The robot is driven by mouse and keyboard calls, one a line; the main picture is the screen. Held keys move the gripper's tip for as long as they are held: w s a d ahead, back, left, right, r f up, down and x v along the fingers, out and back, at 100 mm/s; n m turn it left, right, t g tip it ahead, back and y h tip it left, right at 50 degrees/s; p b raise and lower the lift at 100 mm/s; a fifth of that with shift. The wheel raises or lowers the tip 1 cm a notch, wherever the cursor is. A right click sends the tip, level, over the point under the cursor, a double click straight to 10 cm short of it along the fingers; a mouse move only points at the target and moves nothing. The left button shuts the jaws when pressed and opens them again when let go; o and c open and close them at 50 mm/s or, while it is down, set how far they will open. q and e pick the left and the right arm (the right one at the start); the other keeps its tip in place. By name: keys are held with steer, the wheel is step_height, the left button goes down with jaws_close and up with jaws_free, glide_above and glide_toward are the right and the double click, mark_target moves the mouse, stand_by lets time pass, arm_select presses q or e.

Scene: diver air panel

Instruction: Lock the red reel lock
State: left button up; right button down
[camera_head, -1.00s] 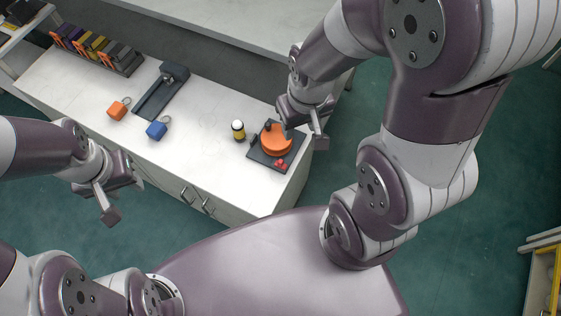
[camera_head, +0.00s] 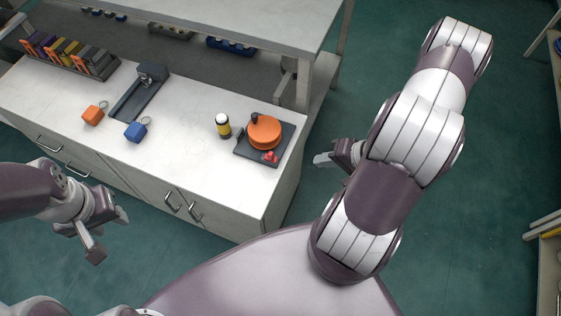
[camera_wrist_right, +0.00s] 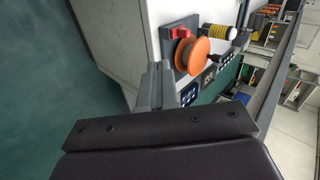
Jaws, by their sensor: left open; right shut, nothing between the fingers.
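The red reel lock (camera_head: 270,157) sits at the front corner of a dark base plate (camera_head: 243,151) on the right end of the white counter. An orange reel (camera_head: 264,131) with a dark knob stands on the same plate. In the right wrist view the red lock (camera_wrist_right: 181,33) shows beside the orange reel (camera_wrist_right: 190,55). My right gripper (camera_head: 322,160) is shut and empty, off the counter's right end and apart from the plate. Its fingers (camera_wrist_right: 160,85) show in the wrist view. My left gripper (camera_head: 108,236) is open and empty, in front of the counter at the left.
A yellow-black cylinder (camera_head: 223,126) stands left of the reel plate. An orange block (camera_head: 93,116), a blue block (camera_head: 136,132) and a dark tray (camera_head: 135,100) lie further left. A raised shelf (camera_head: 230,22) runs behind the counter.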

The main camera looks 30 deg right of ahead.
steer(key=shift+w+r+m, duration=0.2)
steer(key=shift+m, duration=0.3)
steer(key=shift+a, duration=0.1)
steer(key=b, duration=0.4)
glide_toward(273, 158)
steer(key=x, duration=0.5)
steer(key=shift+s+d+f, duration=0.25)
steer(key=shift+f, duration=0.25)
steer(key=shift+w+a, duration=0.4)
steer(key=shift+w, duration=0.05)
